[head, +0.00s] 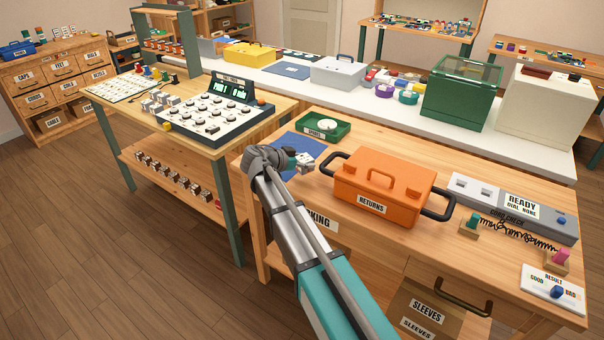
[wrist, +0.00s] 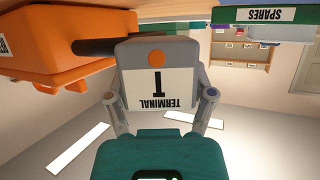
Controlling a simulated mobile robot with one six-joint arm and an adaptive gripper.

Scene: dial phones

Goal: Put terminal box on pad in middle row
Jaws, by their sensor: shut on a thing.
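The terminal box (wrist: 157,75) is grey with a white TERMINAL label and an orange round spot. It fills the middle of the wrist view, where its label reads upside down. My gripper (wrist: 160,97) is shut on it, one finger on each side. In the head view my gripper (head: 292,160) is over the left part of the packing bench, in front of a blue pad (head: 310,143); a small pale part of the terminal box (head: 305,163) shows beside it. Another blue pad (head: 291,70) lies on the white bench behind. Whether the box touches the bench is unclear.
The orange RETURNS case (head: 382,182) is close on the right; it also shows in the wrist view (wrist: 60,50). The green SPARES tray (head: 323,127) stands behind the nearer pad. A dial console (head: 212,110) stands on the left table. Wooden floor is free at left.

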